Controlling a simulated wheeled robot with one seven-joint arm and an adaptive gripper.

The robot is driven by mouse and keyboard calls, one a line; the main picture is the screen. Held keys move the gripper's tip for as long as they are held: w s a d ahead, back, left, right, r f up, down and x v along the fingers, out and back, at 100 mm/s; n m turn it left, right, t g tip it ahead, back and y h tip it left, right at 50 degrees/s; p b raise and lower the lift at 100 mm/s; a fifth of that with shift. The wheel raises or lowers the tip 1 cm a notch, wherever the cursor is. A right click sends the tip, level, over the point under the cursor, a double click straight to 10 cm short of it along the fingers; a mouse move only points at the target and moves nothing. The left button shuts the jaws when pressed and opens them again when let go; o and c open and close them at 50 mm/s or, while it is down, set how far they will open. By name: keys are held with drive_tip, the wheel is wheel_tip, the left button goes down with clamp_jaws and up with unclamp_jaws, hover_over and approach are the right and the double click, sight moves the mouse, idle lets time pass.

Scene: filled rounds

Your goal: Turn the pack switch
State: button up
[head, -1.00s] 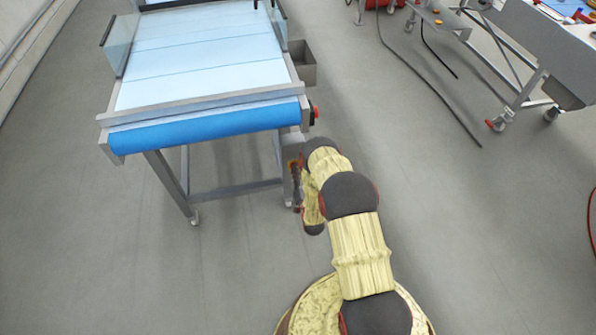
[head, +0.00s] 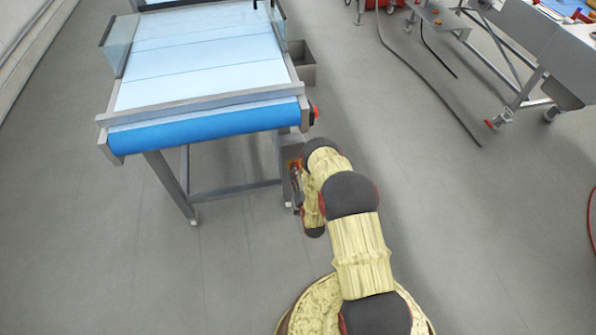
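The conveyor (head: 205,127), with a pale blue belt and a bright blue front roller, stands at the upper left. A red knob or button (head: 315,112) sticks out on its right front corner. A small grey box (head: 293,137) is under that corner. I cannot make out a pack switch; my wrist and the conveyor frame may hide it. My gripper (head: 296,186) is beside the right front leg, below the grey box, mostly hidden by my wrist. Its fingertips are not clear, so I cannot tell if it touches anything or is open.
A grey open bin (head: 301,66) hangs on the conveyor's right side. A steel wheeled table (head: 545,55) stands at the upper right. A dark cable (head: 432,85) lies on the floor, and a red hose (head: 591,225) shows at the right edge. The floor between is clear.

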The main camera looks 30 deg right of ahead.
drive_tip(key=v, duration=1.1)
drive_tip(key=shift+w, duration=0.1)
drive_tip(key=b+x, duration=0.4)
drive_tip(key=x, duration=0.7)
drive_tip(key=shift+a+f+b, duration=0.15)
drive_tip(key=shift+f+b, duration=0.15)
drive_tip(key=shift+b, duration=0.05)
drive_tip(key=shift+c, duration=1.3)
drive_tip(key=c, duration=0.4)
clamp_jaws()
